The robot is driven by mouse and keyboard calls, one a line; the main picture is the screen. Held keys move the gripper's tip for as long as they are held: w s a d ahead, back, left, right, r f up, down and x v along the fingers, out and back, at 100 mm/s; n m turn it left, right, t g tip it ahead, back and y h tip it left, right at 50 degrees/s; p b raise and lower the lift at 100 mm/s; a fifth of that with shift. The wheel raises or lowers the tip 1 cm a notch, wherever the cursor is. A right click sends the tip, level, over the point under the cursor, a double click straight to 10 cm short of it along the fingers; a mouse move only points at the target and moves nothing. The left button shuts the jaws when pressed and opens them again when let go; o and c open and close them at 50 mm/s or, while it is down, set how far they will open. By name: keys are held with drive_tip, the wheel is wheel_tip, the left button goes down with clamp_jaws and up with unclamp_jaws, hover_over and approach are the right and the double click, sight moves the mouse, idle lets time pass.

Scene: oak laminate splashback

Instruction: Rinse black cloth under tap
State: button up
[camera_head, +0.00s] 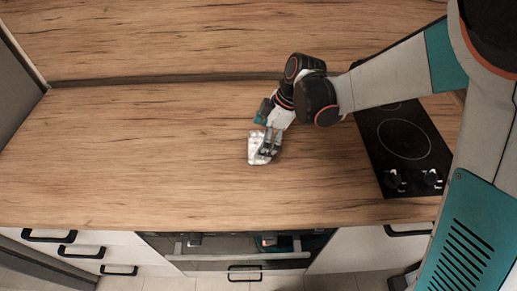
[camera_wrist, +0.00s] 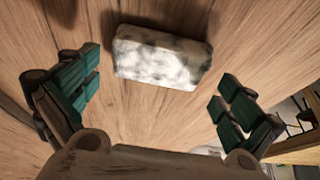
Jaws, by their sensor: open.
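A pale grey-white, mottled, roughly rectangular object (camera_head: 255,151) lies flat on the wooden worktop near the middle of the head view. It also shows in the wrist view (camera_wrist: 162,58), lit brightly along its lower middle. It looks white rather than black, and I cannot tell whether it is a cloth. My gripper (camera_head: 267,150) is right over it and partly covers it in the head view. In the wrist view my gripper (camera_wrist: 156,82) is open, with its teal-padded fingers on either side of the object and apart from it. No black cloth and no tap are in view.
The oak worktop (camera_head: 130,150) is clear to the left. A black hob (camera_head: 405,145) with knobs lies to the right. An oven (camera_head: 240,245) and drawers with black handles are below the front edge. The oak splashback (camera_head: 160,40) rises behind.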

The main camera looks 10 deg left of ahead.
drive_tip(key=x, duration=0.2)
drive_tip(key=shift+a+f+b, duration=0.15)
drive_tip(key=shift+f+b, duration=0.15)
drive_tip(key=shift+f, duration=0.1)
drive_tip(key=shift+r, duration=0.1)
drive_tip(key=shift+c, duration=0.2)
drive_tip(key=c, duration=0.8)
